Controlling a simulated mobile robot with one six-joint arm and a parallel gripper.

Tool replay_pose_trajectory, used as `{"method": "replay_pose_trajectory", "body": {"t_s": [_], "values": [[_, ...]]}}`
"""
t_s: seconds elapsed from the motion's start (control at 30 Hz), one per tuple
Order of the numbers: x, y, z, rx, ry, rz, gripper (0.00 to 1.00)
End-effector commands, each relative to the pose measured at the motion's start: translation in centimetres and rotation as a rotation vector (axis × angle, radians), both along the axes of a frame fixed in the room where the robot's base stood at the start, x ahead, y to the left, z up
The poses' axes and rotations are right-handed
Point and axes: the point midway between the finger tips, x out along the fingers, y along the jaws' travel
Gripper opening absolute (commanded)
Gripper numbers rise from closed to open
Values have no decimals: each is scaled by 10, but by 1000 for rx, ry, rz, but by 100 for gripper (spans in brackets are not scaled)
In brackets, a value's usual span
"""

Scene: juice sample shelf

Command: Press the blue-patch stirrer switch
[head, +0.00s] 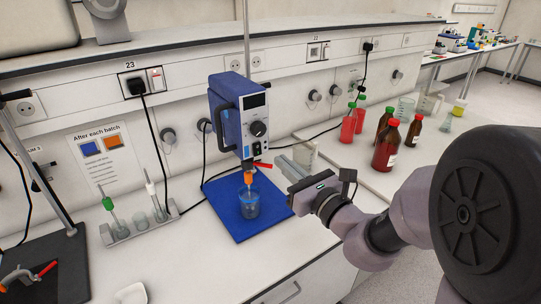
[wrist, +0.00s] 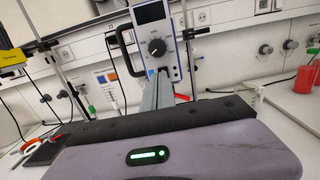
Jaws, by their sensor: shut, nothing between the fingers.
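The blue stirrer (head: 226,112) stands over a blue mat (head: 236,228). In the wrist view the stirrer's front (wrist: 153,27) is straight ahead. A blue spot shows beside the fingertips, but the switch itself is mostly hidden behind them. My gripper (head: 280,161) is shut and empty, its fingers pointing at the stirrer's lower front from the right; I cannot tell whether they touch. The fingers also show in the wrist view (wrist: 161,76).
A glass vessel (head: 302,151) is behind my fingers. Red bottles (head: 348,124) and brown bottles (head: 386,145) stand to the right. A vial rack (head: 137,231) and a notice (head: 101,155) are left.

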Motion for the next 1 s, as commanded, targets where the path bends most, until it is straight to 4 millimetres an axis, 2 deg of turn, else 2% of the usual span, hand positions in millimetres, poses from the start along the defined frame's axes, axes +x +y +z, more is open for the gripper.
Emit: {"method": "replay_pose_trajectory", "body": {"t_s": [0.1,0.33,0.63,0.67,0.73,0.77,0.83,0.87,0.9,0.97,1.0], "values": [[-19,-14,4,1,1,-2,0],[-38,-26,5,0,1,-1,0],[-39,-26,5,-1,1,1,0],[-40,-24,6,-6,-1,9,0],[-53,-8,8,-58,-19,78,0],[-65,5,10,-104,-36,135,0],[-110,42,6,-288,-95,328,0],[-137,57,0,-401,-131,427,0],[-175,69,-15,-584,-183,563,0],[-227,66,-47,-901,-273,746,0],[-251,52,-66,-1113,-329,837,0]]}}
